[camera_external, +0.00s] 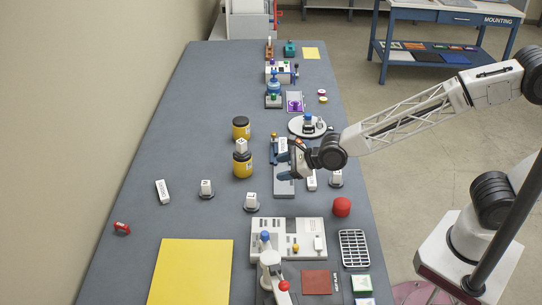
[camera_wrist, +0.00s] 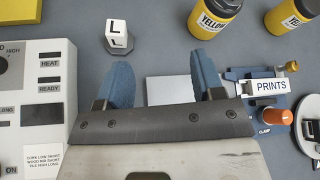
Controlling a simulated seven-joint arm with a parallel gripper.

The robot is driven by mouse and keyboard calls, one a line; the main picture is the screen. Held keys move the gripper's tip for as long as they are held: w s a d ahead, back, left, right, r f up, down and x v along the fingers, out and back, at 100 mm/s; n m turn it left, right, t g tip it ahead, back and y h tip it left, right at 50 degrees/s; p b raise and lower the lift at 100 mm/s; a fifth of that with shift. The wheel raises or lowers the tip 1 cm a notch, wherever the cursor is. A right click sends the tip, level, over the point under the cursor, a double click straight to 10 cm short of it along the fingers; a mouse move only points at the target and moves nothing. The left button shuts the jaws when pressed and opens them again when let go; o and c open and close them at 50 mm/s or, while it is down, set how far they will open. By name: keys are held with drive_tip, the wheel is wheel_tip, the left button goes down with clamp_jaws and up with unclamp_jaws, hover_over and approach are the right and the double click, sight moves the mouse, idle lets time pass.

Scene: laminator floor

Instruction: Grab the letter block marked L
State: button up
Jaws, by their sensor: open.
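The letter block marked L (camera_wrist: 117,33) is white with black letters and stands upright on a dark round base near the top of the wrist view, left of centre. In the external view, the white block on a dark base beside the control panel (camera_external: 251,201) appears to be this block, though its letter is too small to read. My gripper (camera_external: 282,158) is open and empty above the table, farther back and to the right of that block. In the wrist view its blue fingers (camera_wrist: 162,72) are spread, and the block lies beyond the left finger, apart from it.
Two yellow tins (camera_external: 242,165) stand left of my gripper, one with a white block on top. Other white blocks (camera_external: 206,188) stand nearby. The control panel (camera_external: 262,250) and a red cylinder (camera_external: 342,207) are in front. A PRINTS fixture (camera_wrist: 271,86) is close right in the wrist view.

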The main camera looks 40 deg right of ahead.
sight(253, 196)
drive_tip(key=a+f+m, duration=0.1)
drive_tip(key=a, duration=0.1)
drive_tip(key=s+a+f+m, duration=0.1)
drive_tip(key=a+f, duration=0.1)
drive_tip(key=a+f+m+y, duration=0.1)
drive_tip(key=a+f, duration=0.1)
drive_tip(key=shift+s+a+t, duration=0.2)
drive_tip(key=shift+t, duration=0.1)
drive_tip(key=shift+x, duration=1.2)
drive_tip(key=shift+w+a+f, duration=0.1)
drive_tip(key=shift+a, duration=0.05)
drive_tip(key=shift+x, duration=2.45)
drive_tip(key=shift+a+f, duration=0.1)
drive_tip(key=shift+a, duration=0.05)
